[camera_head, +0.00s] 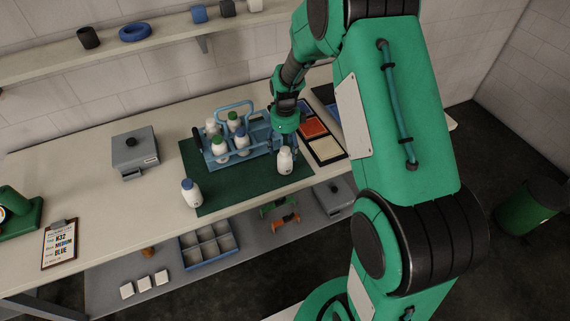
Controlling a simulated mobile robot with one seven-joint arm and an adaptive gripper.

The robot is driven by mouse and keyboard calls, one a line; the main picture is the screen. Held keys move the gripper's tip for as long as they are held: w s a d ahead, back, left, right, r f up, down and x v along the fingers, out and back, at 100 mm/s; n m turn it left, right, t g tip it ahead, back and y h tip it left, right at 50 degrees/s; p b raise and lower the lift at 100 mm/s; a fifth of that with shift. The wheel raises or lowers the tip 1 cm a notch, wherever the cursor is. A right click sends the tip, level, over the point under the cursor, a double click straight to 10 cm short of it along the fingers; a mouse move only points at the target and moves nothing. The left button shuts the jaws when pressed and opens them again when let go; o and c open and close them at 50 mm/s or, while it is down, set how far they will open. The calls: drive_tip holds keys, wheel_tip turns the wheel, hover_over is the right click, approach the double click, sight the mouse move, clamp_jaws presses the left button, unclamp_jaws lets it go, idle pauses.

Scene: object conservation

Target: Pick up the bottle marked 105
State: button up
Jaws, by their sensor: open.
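Several white bottles are in view; any numbers on them are too small to read. One white bottle (285,161) stands upright near the right front of the green mat (242,184). My gripper (283,148) is open and points down at this bottle's top; I cannot tell whether the fingers touch it. A blue-capped bottle (191,193) stands upright at the mat's left front corner. A light blue carrier (262,137) with a handle holds several bottles, among them a green-capped one (233,121) and a blue-capped one (242,138). My arm partly hides the carrier's right side.
A grey box (135,155) and a clipboard (59,244) are on the left of the bench (90,205). A lower shelf holds a divided tray (209,246). The bench between box and mat is clear.

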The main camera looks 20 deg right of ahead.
sight(285, 155)
drive_tip(key=shift+w+f, duration=0.1)
drive_tip(key=shift+f, duration=2.4)
drive_tip(key=shift+c, duration=0.3)
drive_tip(key=c, duration=1.6)
drive_tip(key=shift+r, duration=0.15)
drive_tip(key=shift+r, duration=0.5)
drive_tip(key=shift+s+r, duration=0.2)
drive_tip(key=shift+r, duration=0.4)
drive_tip(key=shift+s+r, duration=0.15)
drive_tip(key=shift+r, duration=0.45)
drive_tip(key=s+a+r, duration=0.1)
drive_tip(key=s+a, duration=0.1)
drive_tip(key=s, duration=1.3)
drive_tip(key=shift+a+r, duration=0.2)
drive_tip(key=shift+a, duration=0.05)
